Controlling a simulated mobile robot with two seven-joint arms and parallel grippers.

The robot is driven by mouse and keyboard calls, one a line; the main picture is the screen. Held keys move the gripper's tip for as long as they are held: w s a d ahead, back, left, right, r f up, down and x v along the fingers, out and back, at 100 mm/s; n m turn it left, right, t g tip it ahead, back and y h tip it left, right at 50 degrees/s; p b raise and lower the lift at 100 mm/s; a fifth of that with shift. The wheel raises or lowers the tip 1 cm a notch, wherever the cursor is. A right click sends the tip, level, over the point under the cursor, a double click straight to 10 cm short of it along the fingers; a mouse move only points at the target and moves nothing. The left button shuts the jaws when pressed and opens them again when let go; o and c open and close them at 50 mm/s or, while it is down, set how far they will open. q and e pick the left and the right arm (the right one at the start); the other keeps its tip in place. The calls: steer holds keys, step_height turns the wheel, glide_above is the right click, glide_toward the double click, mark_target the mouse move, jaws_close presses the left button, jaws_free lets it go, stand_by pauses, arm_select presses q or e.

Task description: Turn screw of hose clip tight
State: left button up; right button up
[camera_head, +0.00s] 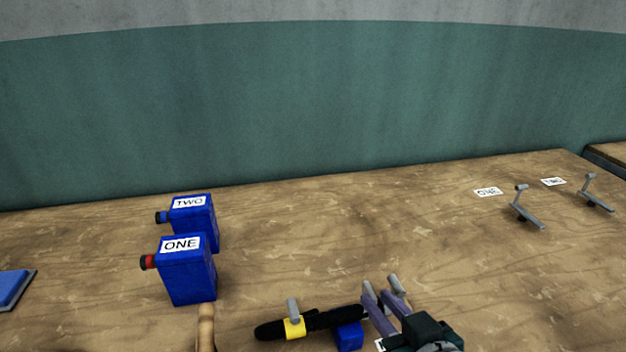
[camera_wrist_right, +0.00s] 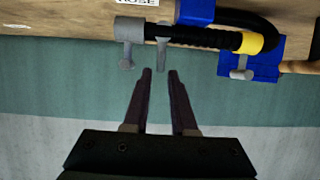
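A black hose (camera_head: 333,318) lies along the front of the bench; in the right wrist view the hose (camera_wrist_right: 205,36) has a yellow band (camera_wrist_right: 250,43) with a grey screw (camera_wrist_right: 240,68) beside it. A grey hose clip (camera_wrist_right: 163,32) with a protruding screw is around the hose further left, close to a grey end fitting (camera_wrist_right: 130,30). My right gripper (camera_head: 382,288) is open at that end of the hose. Its fingertips (camera_wrist_right: 160,71) are apart, around or just short of the clip's screw tip; contact cannot be told. My left gripper is not in view.
Blue cans marked ONE (camera_head: 188,275) and TWO (camera_head: 196,222) stand at the left. Blue supports (camera_head: 348,337) carry the hose. A wooden handle (camera_head: 206,325) is at the front. Two grey levers (camera_head: 525,208) stand at the right. The bench middle is clear.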

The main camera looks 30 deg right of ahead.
steer(key=p+v, duration=0.1)
steer(key=v, duration=0.4)
steer(key=shift+s+r, duration=0.1)
steer(key=shift+s, duration=0.15)
